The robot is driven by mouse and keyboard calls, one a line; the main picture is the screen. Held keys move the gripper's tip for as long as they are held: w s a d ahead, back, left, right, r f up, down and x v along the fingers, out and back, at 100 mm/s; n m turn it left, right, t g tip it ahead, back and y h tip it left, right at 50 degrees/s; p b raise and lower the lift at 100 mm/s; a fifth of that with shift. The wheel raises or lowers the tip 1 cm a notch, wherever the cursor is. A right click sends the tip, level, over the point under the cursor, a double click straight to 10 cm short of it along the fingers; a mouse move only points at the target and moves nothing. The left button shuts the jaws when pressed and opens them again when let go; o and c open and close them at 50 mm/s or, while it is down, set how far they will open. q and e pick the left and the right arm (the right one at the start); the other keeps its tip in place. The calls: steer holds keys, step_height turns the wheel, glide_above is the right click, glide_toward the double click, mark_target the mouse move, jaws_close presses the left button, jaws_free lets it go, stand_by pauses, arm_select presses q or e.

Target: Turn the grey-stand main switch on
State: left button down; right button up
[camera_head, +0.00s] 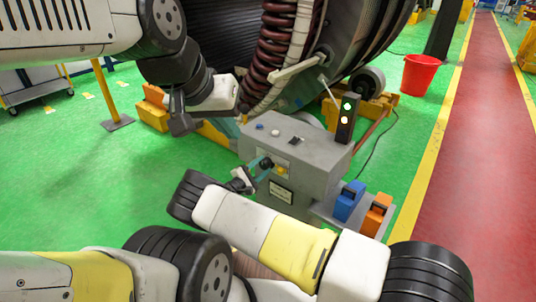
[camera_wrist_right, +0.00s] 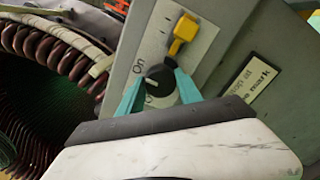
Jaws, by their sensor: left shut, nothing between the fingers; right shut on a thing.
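The grey stand (camera_head: 312,158) is in the middle of the head view. In the right wrist view its panel (camera_wrist_right: 208,42) carries a round black knob (camera_wrist_right: 156,78) with a white mark and an "On" label beside it. A second label below the knob is partly hidden. My right gripper (camera_wrist_right: 157,88) is shut on the black knob, with a teal fingertip on either side; it also shows in the head view (camera_head: 262,166) at the stand's front. A yellow handle (camera_wrist_right: 184,32) is just above the knob. My left gripper (camera_head: 182,118) is shut and empty, left of the stand.
A light post (camera_head: 347,118) with lit lamps stands on the grey stand. Blue (camera_head: 349,201) and orange (camera_head: 377,214) blocks are at its right. The large wound machine (camera_head: 245,50) is behind. A red bucket (camera_head: 419,75) stands on green floor, which is open at left.

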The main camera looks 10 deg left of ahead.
stand_by(0.3)
steer(key=o, duration=1.4)
steer(key=shift+c, duration=0.2)
